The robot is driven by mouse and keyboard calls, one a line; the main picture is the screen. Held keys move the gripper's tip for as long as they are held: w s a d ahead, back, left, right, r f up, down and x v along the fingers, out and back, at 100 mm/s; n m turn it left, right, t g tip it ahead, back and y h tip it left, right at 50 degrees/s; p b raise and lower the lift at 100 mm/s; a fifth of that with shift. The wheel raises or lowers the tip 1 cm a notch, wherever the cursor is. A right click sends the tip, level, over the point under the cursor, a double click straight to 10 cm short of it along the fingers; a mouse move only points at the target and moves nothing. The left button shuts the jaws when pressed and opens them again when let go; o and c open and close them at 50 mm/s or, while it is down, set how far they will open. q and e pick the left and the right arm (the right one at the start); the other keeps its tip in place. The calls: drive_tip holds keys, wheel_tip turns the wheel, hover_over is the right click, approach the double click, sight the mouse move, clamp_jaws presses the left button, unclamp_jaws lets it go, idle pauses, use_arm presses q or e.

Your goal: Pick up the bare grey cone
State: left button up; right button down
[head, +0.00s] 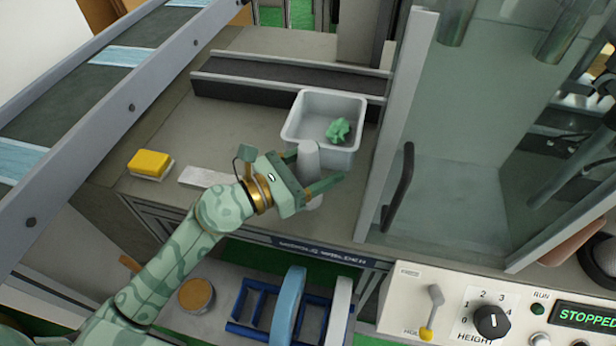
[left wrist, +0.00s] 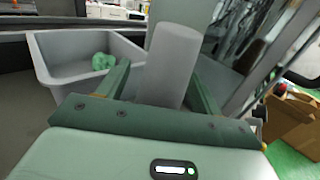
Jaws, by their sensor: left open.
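The bare grey cone (head: 309,160) stands upright on the grey worktop, just in front of the grey bin. My left gripper (head: 318,168) is open, with one finger on each side of the cone. In the left wrist view the cone (left wrist: 170,68) rises between the two green fingers (left wrist: 157,88). Its lower part is hidden behind the gripper body. I cannot tell whether the fingers touch it. My right gripper is not in view.
The grey bin (head: 292,127) holds a crumpled green thing (head: 338,131). A yellow sponge-like block (head: 150,163) and a pale strip (head: 207,177) lie to the left. A clear panel with a dark handle (head: 398,188) stands close on the right. A control panel (head: 457,308) is at lower right.

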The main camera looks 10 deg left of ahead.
use_arm(q)
drive_tip(key=c, duration=1.1)
drive_tip(key=shift+r, duration=0.1)
